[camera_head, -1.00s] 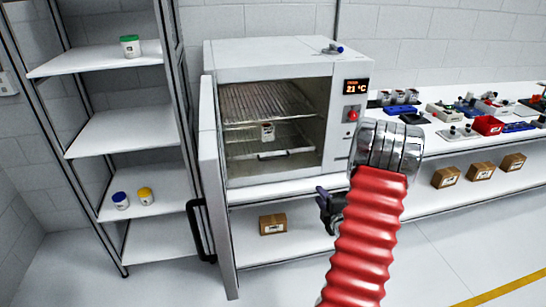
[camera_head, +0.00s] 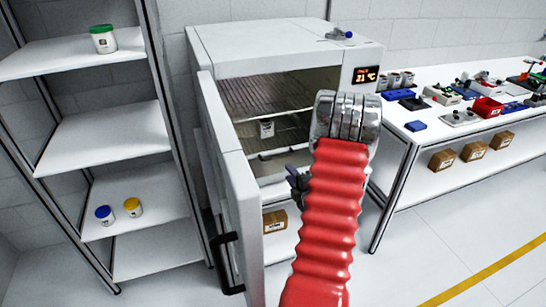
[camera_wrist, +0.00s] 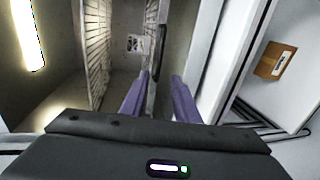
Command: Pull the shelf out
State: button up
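The oven (camera_head: 265,48) stands with its door (camera_head: 228,150) open toward me. Inside are an upper wire shelf (camera_head: 262,96) and a lower shelf (camera_head: 292,136). A small jar with a label (camera_head: 267,128) is on the lower shelf; it also shows in the wrist view (camera_wrist: 134,44). A dark bar handle (camera_wrist: 158,58) is on the lower shelf's front edge. My gripper (camera_wrist: 160,98) is open and empty, its two purple fingers pointing into the oven toward the handle, which appears ahead of them and apart. In the head view my red-sleeved arm hides part of the oven opening and most of the gripper.
A rack (camera_head: 105,138) with several jars stands left of the oven. The open door reaches forward beside my arm. A cardboard box (camera_head: 275,220) is under the oven. A workbench (camera_head: 400,125) with tools is on the right. The floor at right is clear.

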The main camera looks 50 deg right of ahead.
jog(key=shift+s+d, duration=0.1)
jog(key=shift+s, duration=0.05)
jog(key=x, duration=1.3)
jog(key=shift+d+f, duration=0.15)
jog(key=shift+d, duration=0.15)
grip_shut()
dwell(0.5)
